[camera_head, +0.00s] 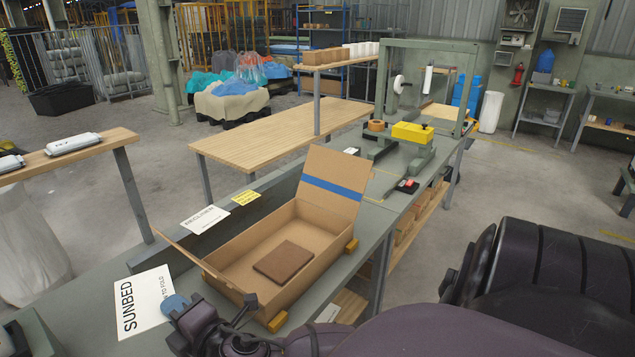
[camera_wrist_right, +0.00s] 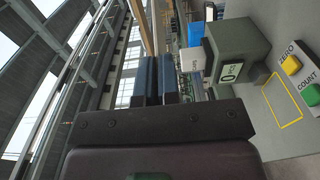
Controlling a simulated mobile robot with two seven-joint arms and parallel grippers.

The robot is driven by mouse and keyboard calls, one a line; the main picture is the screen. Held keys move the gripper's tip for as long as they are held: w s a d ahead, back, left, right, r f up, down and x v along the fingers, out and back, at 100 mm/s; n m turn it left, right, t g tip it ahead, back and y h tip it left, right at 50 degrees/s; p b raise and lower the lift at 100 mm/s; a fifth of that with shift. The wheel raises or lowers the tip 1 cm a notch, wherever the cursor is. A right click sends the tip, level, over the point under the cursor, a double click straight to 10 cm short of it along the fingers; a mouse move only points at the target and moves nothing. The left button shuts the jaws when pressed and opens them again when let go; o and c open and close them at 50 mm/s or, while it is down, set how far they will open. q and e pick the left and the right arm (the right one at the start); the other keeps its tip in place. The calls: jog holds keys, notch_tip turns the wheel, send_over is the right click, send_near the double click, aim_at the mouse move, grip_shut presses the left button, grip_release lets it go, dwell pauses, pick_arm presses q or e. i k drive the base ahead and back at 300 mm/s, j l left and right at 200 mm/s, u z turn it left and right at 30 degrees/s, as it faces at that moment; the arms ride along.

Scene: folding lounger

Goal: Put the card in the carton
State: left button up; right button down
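An open cardboard carton (camera_head: 325,232) stands on the green bench with its flaps up and a flat brown pad (camera_head: 283,262) inside. A white card marked SUNBED (camera_head: 138,305) lies left of the carton, near its front end. A smaller white card marked RECLINER (camera_head: 205,219) and a yellow card (camera_head: 245,197) lie behind the carton. My right gripper (camera_head: 175,303) is at the SUNBED card's right edge; I cannot tell whether it touches it. In the right wrist view its two blue fingers (camera_wrist_right: 158,80) are close together, and no card shows between them. My left gripper is out of view.
Yellow blocks (camera_head: 278,321) sit against the carton's near side. A tape roll and a yellow-topped device (camera_head: 412,133) stand farther along the bench. The right wrist view shows a grey counter box (camera_wrist_right: 235,50) with ZERO and COUNT buttons. A wooden table (camera_head: 270,135) is behind.

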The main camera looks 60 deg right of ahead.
aim_at(255, 288)
jog(key=l+z, duration=0.6)
jog(key=z, duration=0.15)
jog(key=k, duration=0.05)
